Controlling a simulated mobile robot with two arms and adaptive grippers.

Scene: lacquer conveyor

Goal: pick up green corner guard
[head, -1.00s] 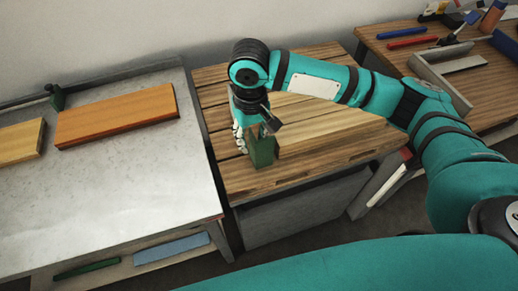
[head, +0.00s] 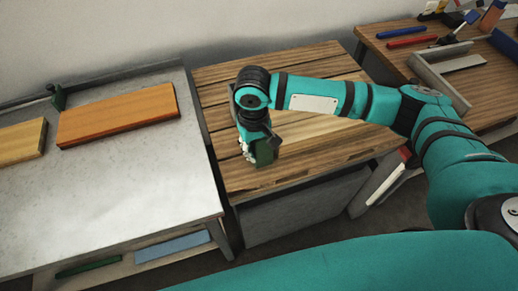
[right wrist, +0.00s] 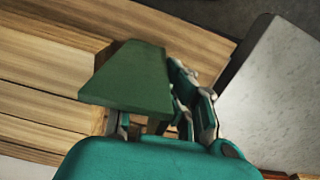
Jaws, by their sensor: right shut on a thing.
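The green corner guard (head: 266,153) is at the front left of the slatted wooden table. It also shows in the right wrist view (right wrist: 128,80) as a broad green face. My right gripper (head: 250,151) is shut on the guard and sits right over it, hiding part of it in the head view. In the right wrist view the fingers (right wrist: 160,122) lie against the guard and are partly hidden behind it. I cannot tell whether the guard touches the table. My left gripper is not in view.
A grey-topped bench (head: 150,185) on the left holds an orange board (head: 118,115) and a paler board (head: 20,142). The slatted table (head: 310,150) is otherwise clear. A wooden bench (head: 400,58) at the right holds a grey angle piece (head: 437,80) and tools.

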